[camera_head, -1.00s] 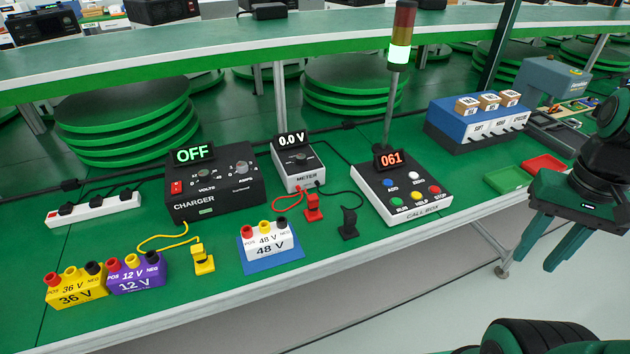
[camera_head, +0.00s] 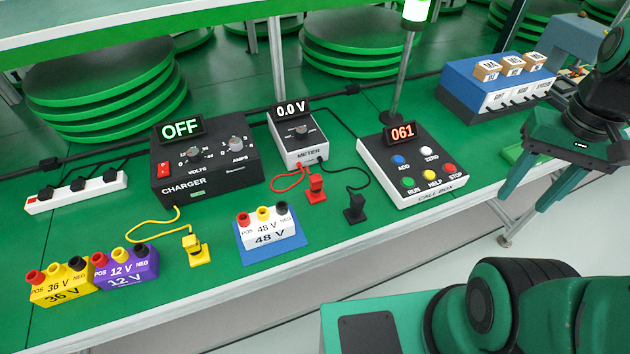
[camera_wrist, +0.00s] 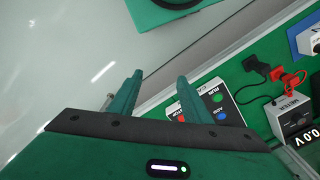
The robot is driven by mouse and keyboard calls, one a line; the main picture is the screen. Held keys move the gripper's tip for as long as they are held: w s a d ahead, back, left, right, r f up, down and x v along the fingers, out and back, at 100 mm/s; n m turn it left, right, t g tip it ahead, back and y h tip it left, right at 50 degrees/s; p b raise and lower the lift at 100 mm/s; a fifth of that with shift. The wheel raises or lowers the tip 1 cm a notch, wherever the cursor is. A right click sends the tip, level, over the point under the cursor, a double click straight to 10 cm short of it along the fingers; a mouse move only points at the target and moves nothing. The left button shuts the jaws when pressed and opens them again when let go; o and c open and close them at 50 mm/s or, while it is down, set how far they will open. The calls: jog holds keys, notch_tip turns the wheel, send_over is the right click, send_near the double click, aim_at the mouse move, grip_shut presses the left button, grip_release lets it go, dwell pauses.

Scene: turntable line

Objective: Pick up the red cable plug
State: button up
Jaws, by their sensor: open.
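The red cable plug (camera_head: 316,188) stands on the green bench, in front of the meter (camera_head: 299,140), with a red cable running to the meter. The black plug (camera_head: 355,208) stands just to its right. In the wrist view the red plug (camera_wrist: 292,80) is at the right edge, beside the black plug (camera_wrist: 255,66). My gripper (camera_head: 519,197) is open and empty at the right in the head view, past the call box and well away from the red plug. In the wrist view its two fingers (camera_wrist: 160,98) are spread, with the call box partly behind them.
The call box (camera_head: 435,187) lies between my gripper and the plugs. The 48 V block (camera_head: 268,232) on a blue mat, the yellow plug (camera_head: 196,250), the charger (camera_head: 238,178) and the 36 V and 12 V blocks are farther left. A blue box with cartons stands back right.

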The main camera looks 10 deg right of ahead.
jog(key=w+a+n, duration=0.3)
jog(key=w+a, duration=0.4)
jog(key=w, duration=0.3)
jog(key=n, duration=0.6)
send_over(316, 177)
notch_tip(316, 177, down, 4)
notch_tip(316, 177, down, 5)
jog(key=shift+r, duration=0.15)
jog(key=shift+f, duration=3.1)
jog(key=shift+c, duration=0.6)
jog(key=c, duration=0.9)
